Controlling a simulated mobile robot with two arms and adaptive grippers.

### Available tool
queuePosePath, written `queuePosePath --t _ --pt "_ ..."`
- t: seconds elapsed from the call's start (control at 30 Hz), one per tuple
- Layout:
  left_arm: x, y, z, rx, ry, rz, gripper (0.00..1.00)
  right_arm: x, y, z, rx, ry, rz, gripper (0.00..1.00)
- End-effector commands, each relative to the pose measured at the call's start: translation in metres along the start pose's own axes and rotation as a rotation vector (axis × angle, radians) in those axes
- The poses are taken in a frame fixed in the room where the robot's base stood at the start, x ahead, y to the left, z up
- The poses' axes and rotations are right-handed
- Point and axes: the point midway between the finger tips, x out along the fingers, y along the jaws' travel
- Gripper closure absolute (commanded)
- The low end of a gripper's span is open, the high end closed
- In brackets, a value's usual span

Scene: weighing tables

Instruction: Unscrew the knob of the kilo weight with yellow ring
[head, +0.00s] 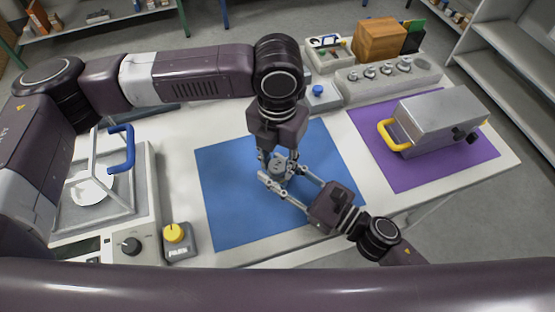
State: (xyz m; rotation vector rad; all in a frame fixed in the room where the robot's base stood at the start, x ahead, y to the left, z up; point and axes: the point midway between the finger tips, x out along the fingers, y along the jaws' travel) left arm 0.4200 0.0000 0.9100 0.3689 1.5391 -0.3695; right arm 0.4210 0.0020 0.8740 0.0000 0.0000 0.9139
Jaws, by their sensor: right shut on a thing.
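A small grey metal weight (279,170) stands on the blue mat (225,190), between my two grippers. Its yellow ring cannot be made out, and its knob is mostly hidden by my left gripper's fingers. My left gripper (277,158) points straight down from above, with its fingers around the top of the weight. Whether they press on the knob cannot be told. My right gripper (280,183) comes in low from the lower right and is shut on the weight's body.
A balance (150,200) with a blue-handled glass shield stands at left, beside a yellow-knobbed box (178,248). A metal case (445,115) with a yellow handle rests on the purple mat (385,170). Behind are a weight rack (350,92), a wooden box (380,40) and a tray (313,50).

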Motion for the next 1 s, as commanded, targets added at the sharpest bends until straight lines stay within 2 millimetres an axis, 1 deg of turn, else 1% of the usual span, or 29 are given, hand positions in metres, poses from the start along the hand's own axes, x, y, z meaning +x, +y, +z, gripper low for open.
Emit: queuePosePath --t 0.03,0.23,0.27,0.4,0.67,0.77,0.87,1.0 --pt "0.000 0.000 0.000 0.000 0.000 0.000 0.77 0.000 0.000 -0.001 0.001 0.001 0.000 1.00" --pt "0.000 0.000 0.000 0.000 0.000 0.000 0.99 0.000 0.000 -0.001 0.001 0.001 0.000 1.00" --pt "0.000 0.000 0.000 0.000 0.000 0.001 0.68 0.000 0.000 -0.001 0.001 0.001 0.000 1.00" --pt "0.000 0.000 0.000 0.000 0.000 0.000 0.52 0.000 0.000 -0.001 0.001 0.001 0.000 1.00" --pt "-0.001 0.000 0.000 0.000 0.000 0.000 0.52 0.000 0.000 -0.001 0.001 0.001 0.000 1.00" --pt "-0.005 0.000 0.000 0.000 -0.001 0.000 0.52 0.000 0.000 -0.001 0.001 0.001 0.000 1.00" --pt "-0.015 0.000 0.000 0.001 -0.001 0.000 0.52 0.000 0.000 -0.001 0.001 0.001 0.000 1.00" --pt "-0.034 0.000 0.001 0.001 -0.002 0.000 0.52 0.000 0.000 -0.001 0.001 0.001 0.000 1.00"
